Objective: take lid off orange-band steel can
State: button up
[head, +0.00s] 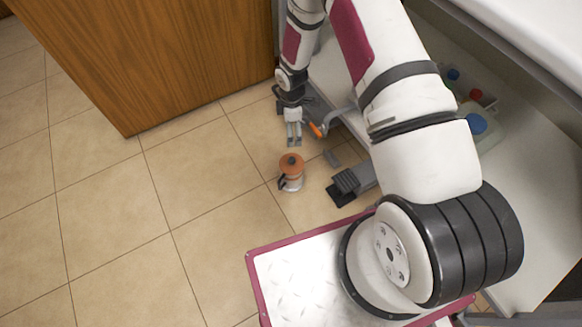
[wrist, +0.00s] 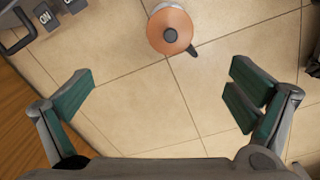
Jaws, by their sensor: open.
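The steel can (head: 291,184) stands upright below my gripper in the head view, with a dark handle at its side. An orange lid (head: 291,162) with a dark knob sits on its top. In the wrist view the lid (wrist: 169,31) is seen from above at the top middle, hiding most of the can. My gripper (head: 294,142) is open and empty, with its fingers pointing down toward the can. In the wrist view the lid lies beyond the gap between the spread fingers (wrist: 162,88), apart from them. The exact height gap is hard to tell.
A wooden panel (head: 150,60) stands at the left. A dark grey pedal-like part (head: 350,183) is right of the can, and an orange-tipped lever (head: 315,130) is close to my gripper. Bottles with blue and red caps (head: 476,123) stand at the right. The tiled floor at left is clear.

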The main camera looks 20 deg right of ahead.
jog(key=b, duration=0.4)
send_over(292, 160)
jog(key=shift+n, duration=0.4)
jog(key=f, duration=1.3)
jog(key=shift+w+f, duration=0.15)
jog(key=shift+w, duration=0.05)
jog(key=shift+f+b, duration=1.4)
jog(key=shift+f, duration=1.8)
jog(key=shift+r, duration=0.1)
jog(key=shift+s, duration=0.1)
jog(key=c, duration=1.5)
